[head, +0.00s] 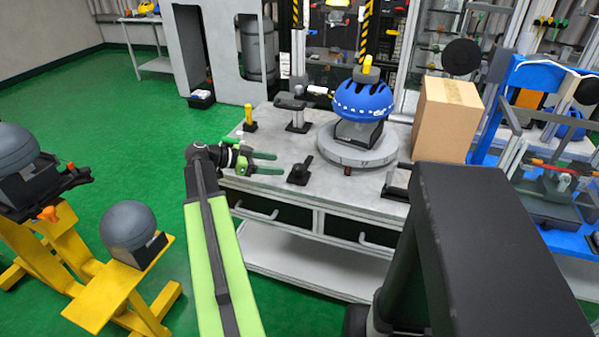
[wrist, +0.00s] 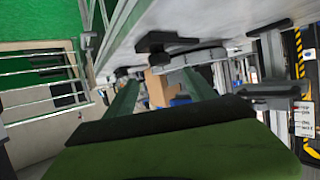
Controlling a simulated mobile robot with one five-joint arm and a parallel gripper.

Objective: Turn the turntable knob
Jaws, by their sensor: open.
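The round grey turntable (head: 336,150) stands on the workbench (head: 262,190), bearing a dark block and a blue helmet (head: 362,102). A black knob with a raised lever (head: 300,171) sits on the bench left of the turntable. A small dark reddish part (head: 348,171) shows at the turntable's front rim; I cannot tell which of these is the turntable knob. My gripper (head: 279,163) is open and empty, left of the black knob, with its green fingers pointing toward it and apart from it. In the wrist view a black handle-like part (wrist: 165,40) shows above the open fingers (wrist: 160,82).
A yellow-topped post (head: 249,118) and a black clamp-like stand (head: 298,118) stand farther back on the bench. A cardboard box (head: 444,118) is right of the turntable. Black fixture (head: 396,187) stands at the front right. Yellow stands with grey domes (head: 128,225) are at the left.

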